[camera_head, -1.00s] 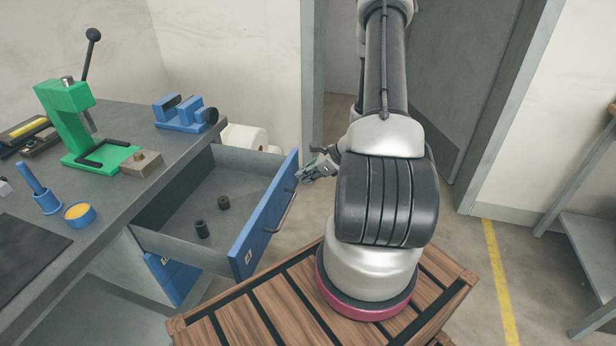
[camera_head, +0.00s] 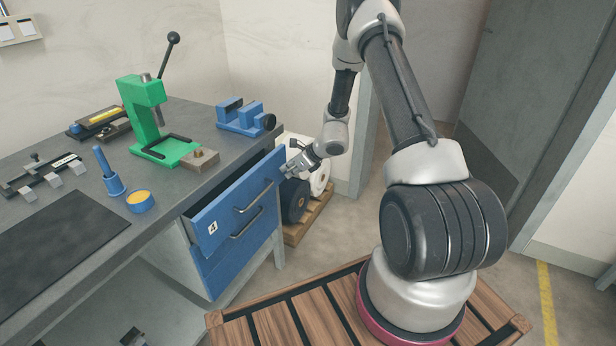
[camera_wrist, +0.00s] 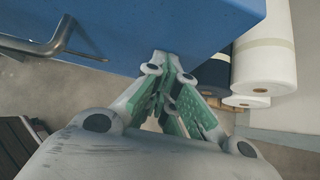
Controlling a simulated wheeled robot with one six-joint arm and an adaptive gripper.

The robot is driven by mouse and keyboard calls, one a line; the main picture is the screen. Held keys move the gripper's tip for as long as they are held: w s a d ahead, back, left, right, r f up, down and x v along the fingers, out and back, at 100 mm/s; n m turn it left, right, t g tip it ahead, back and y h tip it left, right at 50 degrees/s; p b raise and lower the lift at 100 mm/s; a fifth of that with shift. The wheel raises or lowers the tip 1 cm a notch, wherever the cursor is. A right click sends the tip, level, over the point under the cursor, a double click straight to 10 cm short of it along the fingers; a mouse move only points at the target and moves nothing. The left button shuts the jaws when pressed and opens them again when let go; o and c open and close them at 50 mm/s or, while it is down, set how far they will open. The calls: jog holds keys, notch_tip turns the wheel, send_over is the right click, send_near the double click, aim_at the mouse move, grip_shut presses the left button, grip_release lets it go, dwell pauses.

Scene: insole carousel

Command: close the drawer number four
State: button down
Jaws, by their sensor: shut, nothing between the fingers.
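Drawer number four (camera_head: 226,207) is the upper blue drawer under the workbench, marked with a white "4" label. It stands out only a little from the bench, with a narrow dark gap showing behind its front. Its grey bar handle (camera_head: 254,197) is on the front. My gripper (camera_head: 289,170) is at the right end of the drawer front, its fingers together and empty. In the wrist view my fingertips (camera_wrist: 168,62) are at the blue drawer front (camera_wrist: 165,22), at or very near its lower edge; I cannot tell whether they touch. The handle (camera_wrist: 55,45) shows left of them.
A second blue drawer (camera_head: 225,262) sits shut below. On the bench (camera_head: 190,108) stand a green press (camera_head: 150,120), a blue vise (camera_head: 243,117) and a blue cup (camera_head: 140,202). Rolls (camera_head: 296,200) on a wooden pallet stand right of the bench. Floor is open towards the doorway.

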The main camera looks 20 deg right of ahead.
jog(key=w+a, duration=0.1)
jog(key=w, duration=0.1)
jog(key=w+a, duration=0.2)
jog(key=shift+w+a, duration=0.3)
jog(key=shift+w, duration=0.05)
jog(key=shift+w+a+r, duration=0.1)
jog(key=shift+w+a, duration=0.05)
jog(key=shift+w, duration=0.05)
